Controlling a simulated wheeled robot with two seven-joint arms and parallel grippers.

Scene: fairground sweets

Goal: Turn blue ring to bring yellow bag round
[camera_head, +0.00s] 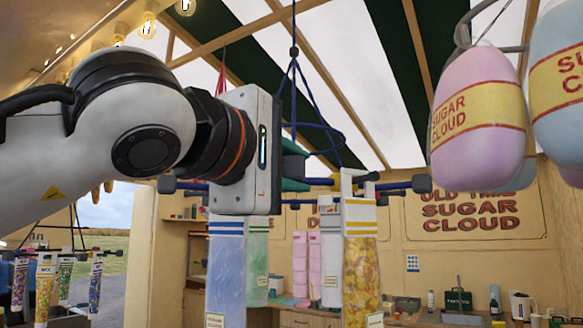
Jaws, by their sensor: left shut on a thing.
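A blue ring (322,128) with blue spokes hangs on cords at the centre. Tall clear bags hang from it. The yellow bag (361,275), full of yellow sweets, is at the right of the group. A pale blue bag (226,275) with blue stripes hangs at the front left, with a green bag (257,262) beside it. My left gripper (296,163) comes in from the left and is shut at the ring; its body hides the exact place of grip. My right gripper is out of view.
Large pink (480,120) and blue (558,85) sugar cloud bags hang close at the right. Another rack of filled bags (45,285) is at the lower left. A counter (290,318) with goods runs along the back.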

